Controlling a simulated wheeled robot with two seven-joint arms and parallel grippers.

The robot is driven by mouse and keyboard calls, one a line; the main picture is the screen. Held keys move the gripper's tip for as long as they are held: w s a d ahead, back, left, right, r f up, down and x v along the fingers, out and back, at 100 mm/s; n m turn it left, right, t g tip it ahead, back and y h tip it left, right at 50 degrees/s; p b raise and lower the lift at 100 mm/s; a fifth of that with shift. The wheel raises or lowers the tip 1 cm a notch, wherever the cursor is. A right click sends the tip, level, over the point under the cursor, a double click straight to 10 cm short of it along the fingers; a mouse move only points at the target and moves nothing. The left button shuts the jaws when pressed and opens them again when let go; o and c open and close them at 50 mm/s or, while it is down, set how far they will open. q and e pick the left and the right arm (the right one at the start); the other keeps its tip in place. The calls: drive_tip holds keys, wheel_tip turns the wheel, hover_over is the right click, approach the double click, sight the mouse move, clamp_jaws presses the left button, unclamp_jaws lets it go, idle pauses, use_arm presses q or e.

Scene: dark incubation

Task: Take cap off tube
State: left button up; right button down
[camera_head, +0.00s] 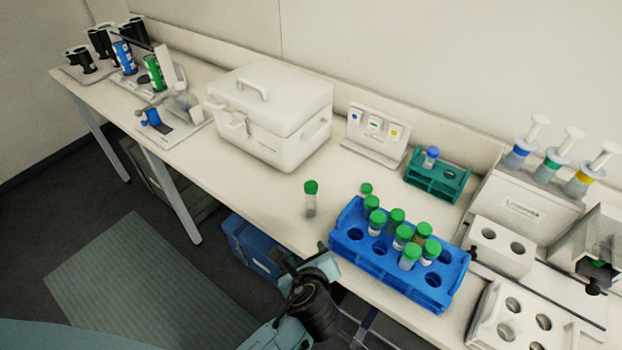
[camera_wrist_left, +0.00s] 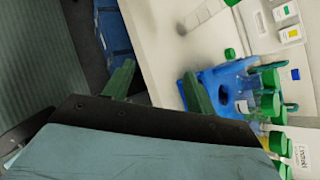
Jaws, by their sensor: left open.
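A clear tube with a green cap (camera_head: 310,198) stands alone on the bench, left of the blue rack (camera_head: 345,240). It also shows in the left wrist view (camera_wrist_left: 200,16). The blue rack holds several green-capped tubes (camera_head: 411,256). A small green cap (camera_head: 366,188) sits on the bench just behind the rack; it also shows in the left wrist view (camera_wrist_left: 230,54). My left gripper (camera_head: 308,268) is open and empty at the bench's front edge, left of the rack. Its two fingers (camera_wrist_left: 158,82) stand apart in the left wrist view. My right gripper is out of view.
A white lidded box (camera_head: 270,115) stands behind the lone tube. A green rack (camera_head: 437,183) with a blue-capped tube is at the back. White holders (camera_head: 497,247) crowd the right. A blue crate (camera_head: 252,250) is below the bench. Bench around the lone tube is clear.

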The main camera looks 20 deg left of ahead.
use_arm(q)
wheel_tip(320, 180, up, 10)
drive_tip(key=w+d+m+t+y+p, duration=0.1)
drive_tip(key=w+d+m+t, duration=0.15)
drive_tip(key=m, duration=0.25)
approach(311, 186)
drive_tip(key=w+f, duration=0.2)
drive_tip(key=x, duration=0.3)
drive_tip(key=r+x, duration=0.1)
drive_tip(key=x, duration=0.1)
drive_tip(key=shift+w+a+f, duration=0.2)
drive_tip(key=shift+w+a, duration=0.2)
drive_tip(key=shift+a, duration=0.15)
drive_tip(key=c, duration=1.1)
